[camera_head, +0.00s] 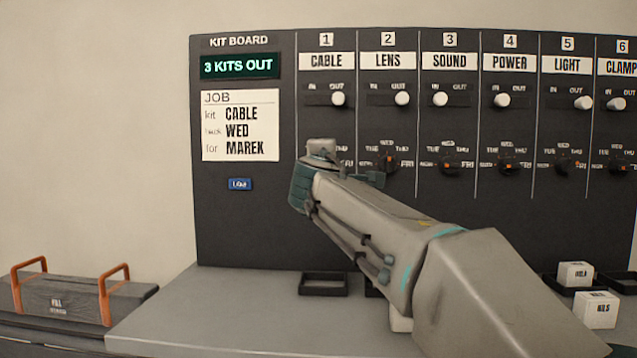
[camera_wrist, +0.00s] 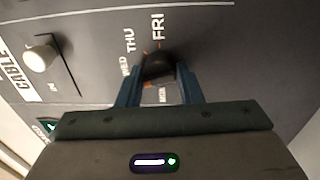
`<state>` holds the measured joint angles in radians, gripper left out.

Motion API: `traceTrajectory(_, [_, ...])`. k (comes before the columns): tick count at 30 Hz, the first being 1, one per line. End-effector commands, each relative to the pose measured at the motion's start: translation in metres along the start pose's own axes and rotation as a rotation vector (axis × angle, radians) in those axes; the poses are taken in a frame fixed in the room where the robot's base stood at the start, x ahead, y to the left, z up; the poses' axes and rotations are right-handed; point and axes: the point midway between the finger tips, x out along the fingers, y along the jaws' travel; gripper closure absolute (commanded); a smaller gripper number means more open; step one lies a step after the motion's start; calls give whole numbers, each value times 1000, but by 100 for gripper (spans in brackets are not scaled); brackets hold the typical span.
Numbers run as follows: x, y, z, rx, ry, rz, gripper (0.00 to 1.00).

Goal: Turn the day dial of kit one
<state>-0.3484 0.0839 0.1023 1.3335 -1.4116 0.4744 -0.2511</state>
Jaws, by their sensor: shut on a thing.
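The kit board (camera_head: 245,225) stands upright with numbered columns; column 1 is labelled CABLE. In the wrist view, the black day dial of kit one (camera_wrist: 157,67) sits between the two blue fingers of my gripper (camera_wrist: 160,78), which are shut on it. The words WED, THU and FRI run beside the dial. In the head view my wrist and arm hide this dial. The job card (camera_head: 240,125) reads kit CABLE, back WED, for MAREK.
The white in/out knob of kit one (camera_head: 338,99) is at OUT, close above my wrist. The lens dial (camera_head: 388,162) is just right. Black trays (camera_head: 324,285) and white cubes (camera_head: 597,309) stand on the counter (camera_head: 215,310). A grey case (camera_head: 75,297) with orange handles lies left.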

Motion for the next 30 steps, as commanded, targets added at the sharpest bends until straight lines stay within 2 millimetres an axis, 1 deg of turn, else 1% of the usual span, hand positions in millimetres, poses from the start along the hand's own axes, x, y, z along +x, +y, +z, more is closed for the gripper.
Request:
traceTrajectory(1, [1,-7,0,35,-3,-4,90])
traceTrajectory(6, [1,-7,-1,130,-9,-4,90])
traceTrajectory(12, [1,-5,-1,198,-14,-5,90])
traceTrajectory(29, [1,-5,0,226,-18,-6,90])
traceTrajectory(30, [1,-5,0,226,-18,-6,62])
